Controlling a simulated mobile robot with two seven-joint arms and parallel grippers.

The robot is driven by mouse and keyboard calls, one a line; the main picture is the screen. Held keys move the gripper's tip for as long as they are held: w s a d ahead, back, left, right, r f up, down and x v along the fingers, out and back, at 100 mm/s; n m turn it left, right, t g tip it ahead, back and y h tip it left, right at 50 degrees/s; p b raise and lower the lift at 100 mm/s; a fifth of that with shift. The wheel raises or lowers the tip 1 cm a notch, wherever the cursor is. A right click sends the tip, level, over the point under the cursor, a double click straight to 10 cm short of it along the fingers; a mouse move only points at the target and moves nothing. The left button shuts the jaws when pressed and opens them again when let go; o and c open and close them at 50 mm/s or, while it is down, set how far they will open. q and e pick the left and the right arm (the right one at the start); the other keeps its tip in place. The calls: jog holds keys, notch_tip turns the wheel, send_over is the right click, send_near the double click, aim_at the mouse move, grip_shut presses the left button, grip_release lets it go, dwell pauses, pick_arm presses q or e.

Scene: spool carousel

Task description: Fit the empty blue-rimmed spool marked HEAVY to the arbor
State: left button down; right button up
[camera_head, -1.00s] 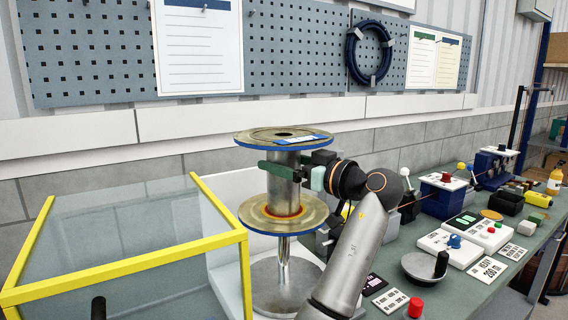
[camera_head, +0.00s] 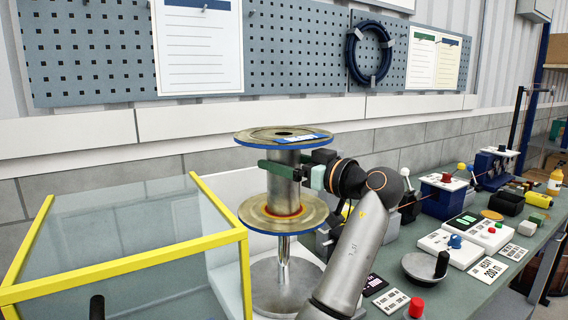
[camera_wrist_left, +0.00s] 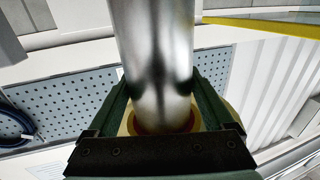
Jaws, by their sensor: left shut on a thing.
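The silver spool with blue-rimmed flanges (camera_head: 283,215) stands upright, its axis vertical, with a small white-blue label on the top flange. My left gripper (camera_head: 284,172) is shut on its bare barrel between the two flanges, coming from the right. The left wrist view shows the barrel (camera_wrist_left: 155,65) between the green fingers. The arbor's shiny post (camera_head: 284,262) rises from a round grey base right under the lower flange. The post's top is hidden by the spool, so I cannot tell whether it is inside the bore. My right gripper is out of view.
A yellow-framed clear guard (camera_head: 243,235) stands close to the left of the spool. To the right, the bench holds a dark-handled disc (camera_head: 425,266), a red button (camera_head: 415,307), control boxes (camera_head: 448,245) and cards. A pegboard (camera_head: 100,60) hangs behind.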

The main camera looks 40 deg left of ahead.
aim_at(284, 193)
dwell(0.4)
pick_arm(q)
jog(key=shift+f+b, duration=2.8)
jog(key=shift+f, duration=0.45)
jog(key=shift+f, duration=0.15)
